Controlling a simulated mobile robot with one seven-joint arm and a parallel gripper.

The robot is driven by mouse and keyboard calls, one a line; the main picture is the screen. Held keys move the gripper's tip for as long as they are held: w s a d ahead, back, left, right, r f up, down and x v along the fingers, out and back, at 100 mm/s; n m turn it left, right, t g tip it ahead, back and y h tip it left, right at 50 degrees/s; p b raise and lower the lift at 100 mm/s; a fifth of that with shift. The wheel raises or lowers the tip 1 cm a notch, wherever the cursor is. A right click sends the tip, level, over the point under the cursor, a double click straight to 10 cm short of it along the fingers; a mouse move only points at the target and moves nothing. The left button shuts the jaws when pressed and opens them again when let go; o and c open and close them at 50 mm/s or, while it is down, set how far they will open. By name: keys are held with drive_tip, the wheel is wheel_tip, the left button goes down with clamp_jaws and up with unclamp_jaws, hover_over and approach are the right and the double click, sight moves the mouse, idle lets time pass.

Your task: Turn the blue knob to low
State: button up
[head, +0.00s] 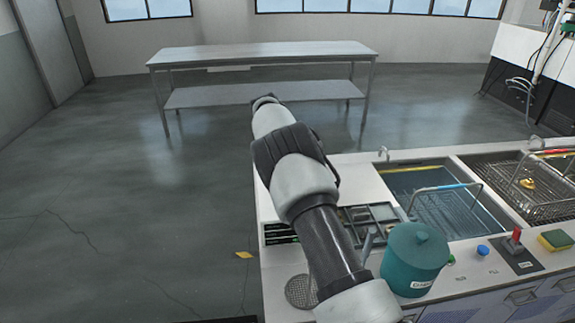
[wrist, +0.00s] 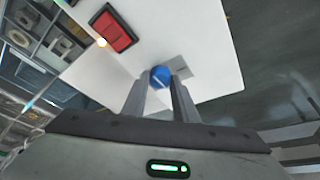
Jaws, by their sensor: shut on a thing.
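The blue knob (wrist: 160,76) shows in the wrist view on a white panel, with a pale mark across its face. My gripper (wrist: 160,84) reaches up to it from below, one finger on each side, and is shut on it. The fingers hide the knob's lower sides. A small grey plate (wrist: 182,68) lies just right of the knob; any writing on it is too small to read, so I cannot tell the knob's setting. In the head view my arm stretches away over the counter and my gripper cannot be made out.
A red rocker switch (wrist: 112,29) and a small glowing lamp (wrist: 101,42) sit left of the knob. The counter holds a water tank (head: 435,205), a teal pot (head: 414,258), a blue round piece (head: 483,250) and a red lever (head: 516,238). A metal table (head: 260,50) stands beyond open floor.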

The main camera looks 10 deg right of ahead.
drive_tip(key=shift+s+d+f+n+y+b, duration=0.1)
drive_tip(key=shift+n+y+b, duration=0.2)
drive_tip(key=shift+n+b, duration=0.55)
drive_tip(key=n+t+y+b, duration=0.1)
drive_tip(key=n, duration=0.2)
drive_tip(key=shift+d+n, duration=0.15)
drive_tip(key=shift+n, duration=0.2)
drive_tip(key=n+y, duration=0.1)
drive_tip(key=n, duration=0.2)
drive_tip(key=n+y, duration=0.1)
drive_tip(key=n, duration=0.2)
drive_tip(key=shift+d+y, duration=0.1)
drive_tip(key=shift+y, duration=0.2)
drive_tip(key=o, duration=1.1)
drive_tip(key=shift+c, duration=0.2)
drive_tip(key=v, duration=1.7)
drive_tip(key=shift+s+r, duration=0.25)
drive_tip(key=shift+r, duration=0.05)
